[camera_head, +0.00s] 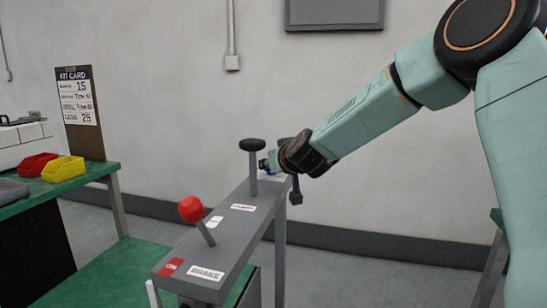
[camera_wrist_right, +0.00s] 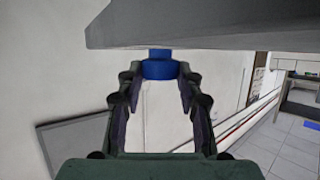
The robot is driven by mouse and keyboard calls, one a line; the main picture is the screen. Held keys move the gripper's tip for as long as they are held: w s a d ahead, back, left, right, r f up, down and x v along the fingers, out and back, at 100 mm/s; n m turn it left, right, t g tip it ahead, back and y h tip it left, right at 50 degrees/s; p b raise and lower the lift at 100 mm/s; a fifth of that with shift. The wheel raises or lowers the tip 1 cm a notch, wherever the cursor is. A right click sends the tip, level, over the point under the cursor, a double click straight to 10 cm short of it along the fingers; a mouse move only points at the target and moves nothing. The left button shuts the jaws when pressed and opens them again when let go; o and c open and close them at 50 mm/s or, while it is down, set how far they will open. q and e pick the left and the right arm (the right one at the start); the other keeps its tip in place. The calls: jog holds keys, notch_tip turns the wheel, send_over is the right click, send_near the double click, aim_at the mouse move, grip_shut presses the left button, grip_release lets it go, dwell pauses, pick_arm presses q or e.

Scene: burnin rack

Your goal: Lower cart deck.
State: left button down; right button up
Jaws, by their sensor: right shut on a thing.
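The cart's grey console (camera_head: 225,240) runs away from me in the head view. On it stand a red-knobbed lever (camera_head: 191,209) by the BRAKE label and a black-knobbed post (camera_head: 253,146) farther back. A green deck (camera_head: 115,275) lies low beside the console. My right gripper (camera_head: 268,167) is at the console's far end, partly hidden by its wrist. In the right wrist view its fingers (camera_wrist_right: 158,88) close around a blue round part (camera_wrist_right: 160,69) against a grey slab (camera_wrist_right: 200,25). My left gripper is not in view.
A green-topped bench (camera_head: 95,172) at the left carries a red bin (camera_head: 37,164), a yellow bin (camera_head: 63,169) and a kit card board (camera_head: 80,112). A wall stands behind the console. Bare floor shows right of the console.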

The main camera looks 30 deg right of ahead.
dwell(0.3)
jog(key=o, duration=1.2)
jog(key=shift+c, duration=0.2)
jog(key=shift+v, duration=3.75)
jog(key=shift+a, duration=0.1)
